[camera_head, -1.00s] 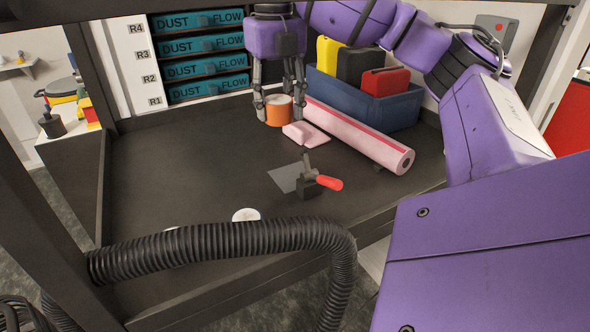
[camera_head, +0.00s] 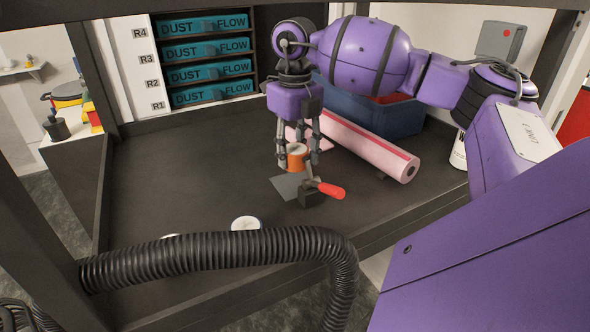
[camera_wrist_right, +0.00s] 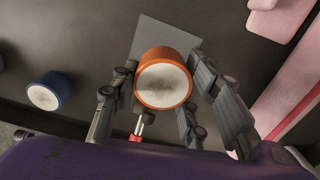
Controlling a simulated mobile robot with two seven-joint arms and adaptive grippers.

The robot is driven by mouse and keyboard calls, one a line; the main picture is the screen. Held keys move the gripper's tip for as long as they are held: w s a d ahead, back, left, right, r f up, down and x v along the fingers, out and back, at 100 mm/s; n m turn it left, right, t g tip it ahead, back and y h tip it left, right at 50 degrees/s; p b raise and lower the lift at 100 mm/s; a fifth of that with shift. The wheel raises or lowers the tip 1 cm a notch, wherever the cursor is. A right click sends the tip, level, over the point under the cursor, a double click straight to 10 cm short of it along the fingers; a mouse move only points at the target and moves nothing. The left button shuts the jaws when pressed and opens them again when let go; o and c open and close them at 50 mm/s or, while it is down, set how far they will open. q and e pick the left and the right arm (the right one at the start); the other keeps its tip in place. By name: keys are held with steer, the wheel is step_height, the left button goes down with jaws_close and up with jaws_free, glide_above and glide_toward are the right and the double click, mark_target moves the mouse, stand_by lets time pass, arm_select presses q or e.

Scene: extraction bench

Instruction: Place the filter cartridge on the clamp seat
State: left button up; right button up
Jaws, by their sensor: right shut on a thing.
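The filter cartridge, a short orange cylinder (camera_head: 296,160) with a pale top, is between the fingers of my right gripper (camera_head: 299,158). In the right wrist view the cartridge (camera_wrist_right: 164,80) sits between both fingers, which are shut on it. The clamp seat, a flat grey plate (camera_head: 287,187), lies on the bench just in front of and below the cartridge. A dark toggle clamp (camera_head: 311,197) with a red handle (camera_head: 331,191) stands at its right edge. The plate (camera_wrist_right: 160,36) shows partly behind the cartridge in the wrist view. My left gripper is not in view.
A pink roll (camera_head: 368,149) lies right of the gripper, with a blue bin (camera_head: 395,116) behind. A blue cylinder (camera_wrist_right: 50,92) with a white top stands apart from the cartridge. A ribbed black hose (camera_head: 210,250) crosses the front. The bench's left side is clear.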

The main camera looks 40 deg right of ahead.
mark_target(295, 184)
steer(key=shift+f, duration=2.5)
steer(key=shift+f, duration=0.1)
steer(key=shift+f, duration=0.15)
steer(key=o, duration=1.2)
steer(key=shift+r, duration=0.2)
step_height(295, 184, up, 12)
steer(key=shift+r, duration=0.1)
